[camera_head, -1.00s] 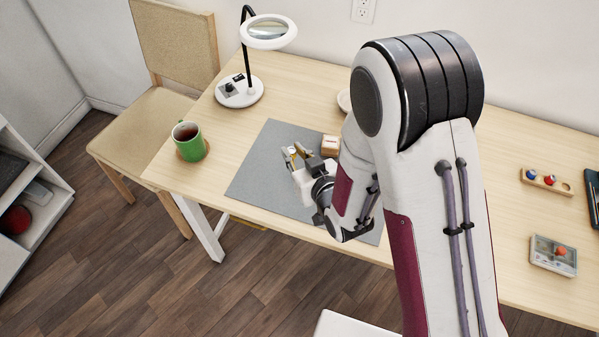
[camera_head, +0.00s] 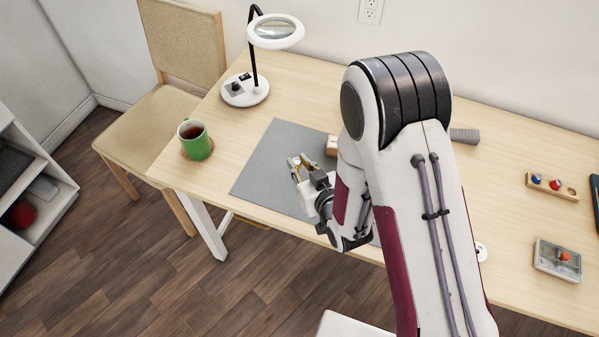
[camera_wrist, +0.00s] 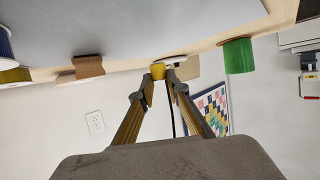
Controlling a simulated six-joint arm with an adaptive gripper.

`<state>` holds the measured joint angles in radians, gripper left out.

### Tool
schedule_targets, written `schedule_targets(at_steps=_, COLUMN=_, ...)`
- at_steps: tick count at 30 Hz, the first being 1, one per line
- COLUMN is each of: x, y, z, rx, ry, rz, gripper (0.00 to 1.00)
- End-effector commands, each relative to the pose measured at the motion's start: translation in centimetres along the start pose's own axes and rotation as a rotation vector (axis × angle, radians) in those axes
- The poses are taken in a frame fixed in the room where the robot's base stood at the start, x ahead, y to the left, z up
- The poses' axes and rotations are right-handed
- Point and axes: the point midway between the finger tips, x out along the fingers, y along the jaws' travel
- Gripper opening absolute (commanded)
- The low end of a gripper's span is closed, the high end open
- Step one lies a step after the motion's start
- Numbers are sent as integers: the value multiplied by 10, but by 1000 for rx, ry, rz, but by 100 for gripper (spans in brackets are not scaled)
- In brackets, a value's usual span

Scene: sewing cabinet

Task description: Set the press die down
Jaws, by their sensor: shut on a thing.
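A small yellow piece, which looks like the press die (camera_wrist: 158,71), sits between my fingertips in the wrist view. My gripper (camera_wrist: 160,82) is shut on it. In the head view my gripper (camera_head: 300,164) is over the grey mat (camera_head: 270,165) on the table.
A wooden block (camera_head: 332,146) is just right of my gripper, partly hidden by my arm. A green mug (camera_head: 196,141) stands left of the mat, and a magnifier lamp (camera_head: 246,91) behind it. The mat's left part is clear.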

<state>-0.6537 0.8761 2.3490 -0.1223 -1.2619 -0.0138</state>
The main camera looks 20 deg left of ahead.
Motion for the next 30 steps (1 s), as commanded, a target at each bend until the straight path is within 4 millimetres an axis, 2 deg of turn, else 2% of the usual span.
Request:
schedule_targets(at_steps=15, x=14, y=0, z=34, rx=0, ry=-1, rz=0, gripper=0)
schedule_targets(at_steps=30, x=16, y=0, z=39, rx=0, ry=0, rz=0, gripper=0)
